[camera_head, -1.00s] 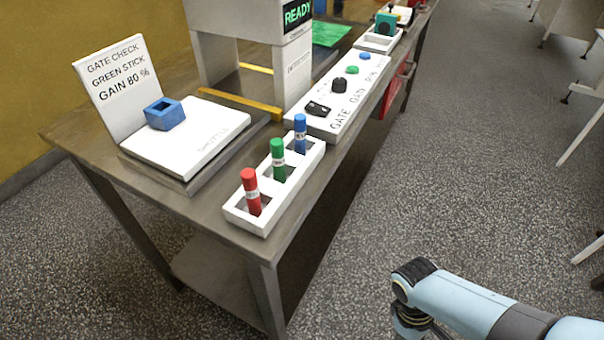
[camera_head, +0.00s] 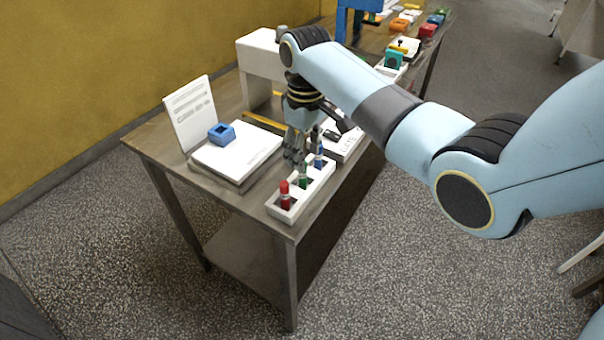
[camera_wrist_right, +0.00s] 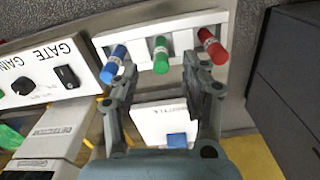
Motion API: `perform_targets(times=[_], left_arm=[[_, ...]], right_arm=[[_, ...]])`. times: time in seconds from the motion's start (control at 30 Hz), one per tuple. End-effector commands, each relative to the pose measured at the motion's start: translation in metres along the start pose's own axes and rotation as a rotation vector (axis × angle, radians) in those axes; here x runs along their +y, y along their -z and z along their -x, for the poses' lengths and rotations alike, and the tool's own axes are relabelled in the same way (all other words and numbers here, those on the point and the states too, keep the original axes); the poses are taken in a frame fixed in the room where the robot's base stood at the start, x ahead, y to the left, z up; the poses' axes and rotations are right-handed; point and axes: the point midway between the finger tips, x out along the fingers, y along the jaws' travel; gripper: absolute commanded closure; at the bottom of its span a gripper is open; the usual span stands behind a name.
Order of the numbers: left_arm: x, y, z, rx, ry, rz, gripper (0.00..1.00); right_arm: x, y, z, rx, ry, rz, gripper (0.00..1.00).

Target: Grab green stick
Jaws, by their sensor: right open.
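The green stick (camera_wrist_right: 160,55) stands in the middle slot of a white rack (camera_head: 326,176), with the red stick (camera_head: 284,192) on one side and the blue stick (camera_head: 319,158) on the other. In the head view the green stick (camera_head: 303,179) is partly hidden by my right gripper (camera_head: 297,158), which is over the rack. In the right wrist view the right gripper (camera_wrist_right: 162,72) is open, and the green stick shows between its fingertips. The red stick (camera_wrist_right: 212,46) and blue stick (camera_wrist_right: 112,66) lie outside the fingers. My left gripper is out of view.
A white plate (camera_head: 240,152) with a blue block (camera_head: 221,134) and an upright sign (camera_head: 190,112) is left of the rack on the table. A white control panel (camera_wrist_right: 48,74) is beside the rack. More coloured items stand at the table's far end.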

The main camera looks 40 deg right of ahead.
Motion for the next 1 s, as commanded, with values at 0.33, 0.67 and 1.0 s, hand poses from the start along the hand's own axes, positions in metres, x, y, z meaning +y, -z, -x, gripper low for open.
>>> perform_targets(times=[0.33,0.67,1.0], left_arm=[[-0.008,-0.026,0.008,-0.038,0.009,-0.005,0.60],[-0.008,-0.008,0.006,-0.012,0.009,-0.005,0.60],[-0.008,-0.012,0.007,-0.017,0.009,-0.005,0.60]], right_arm=[[-0.003,0.004,-0.041,-0.003,0.001,0.001,0.54],[-0.003,0.005,-0.056,0.001,-0.001,0.001,0.54],[-0.002,0.004,-0.056,0.001,-0.001,0.001,0.92]])
